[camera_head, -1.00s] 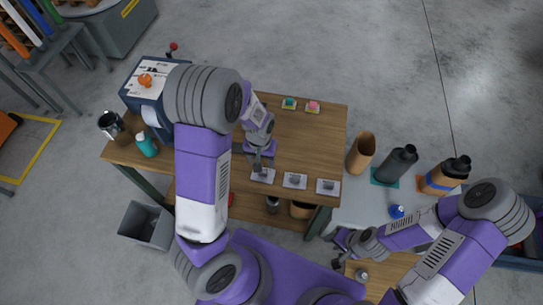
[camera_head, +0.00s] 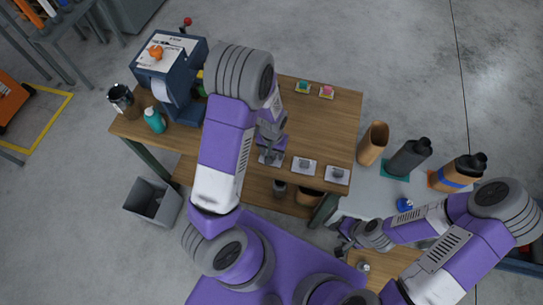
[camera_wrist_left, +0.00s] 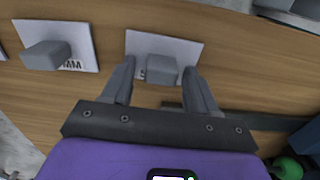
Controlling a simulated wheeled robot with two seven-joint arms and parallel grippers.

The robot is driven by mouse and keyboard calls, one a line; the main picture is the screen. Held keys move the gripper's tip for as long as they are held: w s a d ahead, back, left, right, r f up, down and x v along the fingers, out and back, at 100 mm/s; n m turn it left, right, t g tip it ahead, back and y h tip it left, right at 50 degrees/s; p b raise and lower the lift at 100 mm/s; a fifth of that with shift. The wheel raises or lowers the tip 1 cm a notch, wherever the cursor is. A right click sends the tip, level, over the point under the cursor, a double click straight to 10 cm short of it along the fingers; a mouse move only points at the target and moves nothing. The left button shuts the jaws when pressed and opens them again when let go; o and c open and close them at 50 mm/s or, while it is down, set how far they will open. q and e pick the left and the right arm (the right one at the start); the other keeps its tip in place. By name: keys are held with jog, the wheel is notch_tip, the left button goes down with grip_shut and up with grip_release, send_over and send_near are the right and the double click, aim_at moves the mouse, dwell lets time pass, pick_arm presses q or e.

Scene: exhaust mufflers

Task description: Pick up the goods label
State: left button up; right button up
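Three goods labels, white cards each with a grey block on top, lie in a row along the front edge of the wooden table. My left gripper (camera_head: 270,156) is at the leftmost label (camera_head: 265,161). In the left wrist view this label (camera_wrist_left: 190,48) has its grey block (camera_wrist_left: 160,70) between the tips of my left gripper (camera_wrist_left: 158,82), which is open with gaps beside the block. The middle label (camera_head: 304,166) also shows in the left wrist view (camera_wrist_left: 86,42). The right label (camera_head: 337,175) lies beyond it. My right gripper (camera_head: 346,234) is over the low right-hand side; its opening is unclear.
A blue machine (camera_head: 172,80) stands on the table (camera_head: 330,125) at the left, near a teal bottle (camera_head: 154,120) and a dark mug (camera_head: 121,97). Two small coloured items lie at the back. Brown and dark cylinders (camera_head: 408,158) stand right of the table. A grey bin (camera_head: 152,202) is on the floor.

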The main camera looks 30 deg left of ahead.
pick_arm(q)
jog(key=c, duration=0.9)
jog(key=shift+r, duration=0.1)
notch_tip(320, 180, up, 10)
jog(key=p, duration=0.3)
